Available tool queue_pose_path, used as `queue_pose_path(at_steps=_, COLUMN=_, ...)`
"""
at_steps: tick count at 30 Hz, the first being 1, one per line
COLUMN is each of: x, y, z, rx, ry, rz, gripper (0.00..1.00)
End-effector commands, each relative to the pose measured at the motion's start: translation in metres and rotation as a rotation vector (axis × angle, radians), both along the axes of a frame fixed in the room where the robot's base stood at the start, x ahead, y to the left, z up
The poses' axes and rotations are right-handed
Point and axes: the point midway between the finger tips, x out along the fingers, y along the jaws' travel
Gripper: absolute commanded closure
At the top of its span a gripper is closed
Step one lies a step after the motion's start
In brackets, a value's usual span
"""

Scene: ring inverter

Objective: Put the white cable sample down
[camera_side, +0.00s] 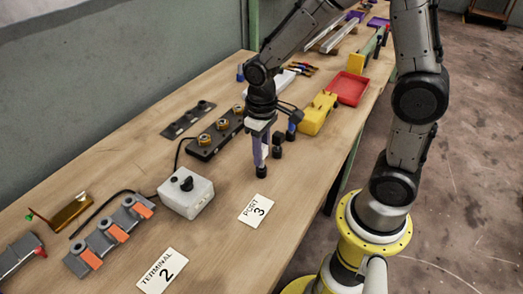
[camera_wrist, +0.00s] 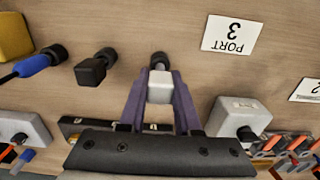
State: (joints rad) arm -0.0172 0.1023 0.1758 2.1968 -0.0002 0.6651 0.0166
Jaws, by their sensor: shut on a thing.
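My gripper (camera_wrist: 160,80) is shut on the white cable sample (camera_wrist: 160,88), whose white block sits between the two purple fingers in the wrist view. The sample's black round end (camera_wrist: 159,61) sticks out past the fingertips. In the side view my gripper (camera_side: 260,158) points down over the table, and the sample's black end (camera_side: 261,172) is at or just above the wood; I cannot tell if it touches. The fingers mostly hide the white block there.
A PORT 3 card (camera_side: 257,210) lies in front. A white box with a knob (camera_side: 186,192) is at left, a yellow block (camera_side: 317,114) at right. Bare wood lies around the PORT 3 card.

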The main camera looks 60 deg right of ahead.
Motion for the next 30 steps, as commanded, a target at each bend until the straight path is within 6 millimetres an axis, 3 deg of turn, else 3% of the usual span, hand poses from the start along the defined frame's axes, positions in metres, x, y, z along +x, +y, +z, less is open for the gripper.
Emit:
queue_pose_path(at_steps=12, x=0.0002, y=0.0000, z=-0.0091, rx=0.000, ry=-0.001, rz=0.000, gripper=1.00)
queue_pose_path(at_steps=13, x=0.0001, y=0.0000, z=-0.0091, rx=0.000, ry=0.000, rz=0.000, gripper=0.65)
queue_pose_path(at_steps=17, x=0.0001, y=0.0000, z=-0.0090, rx=0.000, ry=0.000, rz=0.000, gripper=0.41)
queue_pose_path(at_steps=30, x=0.0008, y=0.0000, z=-0.0002, rx=0.000, ry=-0.003, rz=0.000, gripper=0.38)
